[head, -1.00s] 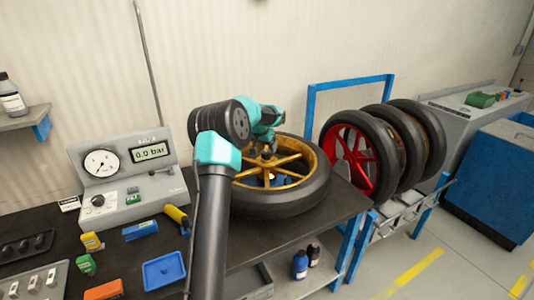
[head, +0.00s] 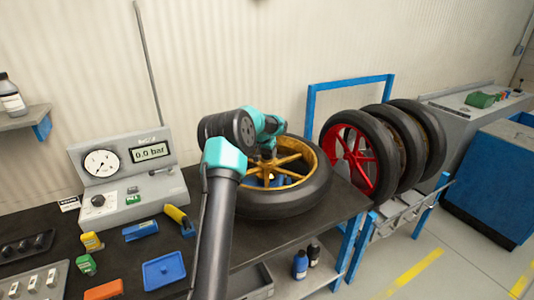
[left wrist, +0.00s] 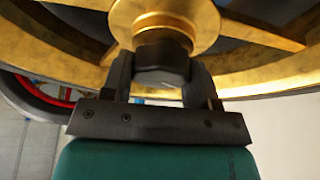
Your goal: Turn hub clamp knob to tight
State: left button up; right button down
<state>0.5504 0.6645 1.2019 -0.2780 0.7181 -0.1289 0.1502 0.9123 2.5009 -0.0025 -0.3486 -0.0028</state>
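A black tire with a gold spoked rim (head: 300,166) lies flat on the bench. My left gripper (head: 267,152) points down at the hub in its middle. In the left wrist view the dark hub clamp knob (left wrist: 163,62) sits against the round gold hub (left wrist: 165,14). The two fingers of my left gripper (left wrist: 162,82) stand on either side of the knob and appear to touch it. The knob's markings and turn position cannot be made out. In the head view the knob is mostly hidden by the gripper. My right gripper is not in view.
A gauge box (head: 128,178) reading 0.0 bar stands left of my arm. A yellow-handled tool (head: 178,217), a blue tray (head: 164,270) and small coloured boxes lie on the bench (head: 50,224). A rack to the right holds several upright wheels, one with a red rim (head: 350,157).

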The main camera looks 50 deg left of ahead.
pick_arm(q)
jog(key=c, duration=0.4)
jog(key=shift+o, duration=0.2)
jog(key=shift+m, duration=0.4)
jog(key=m+h, duration=0.1)
jog(key=m, duration=0.2)
jog(key=m+h, duration=0.2)
jog(key=m, duration=0.2)
jog(key=shift+m, duration=0.3)
jog(key=m+h, duration=0.1)
jog(key=m, duration=0.1)
jog(key=m+g+h, duration=0.1)
jog(key=m, duration=0.2)
jog(key=shift+d, duration=0.1)
jog(key=shift+m+g+h, duration=0.3)
jog(key=shift+m+g, duration=0.5)
jog(key=shift+m, duration=1.4)
jog(key=shift+s, duration=0.1)
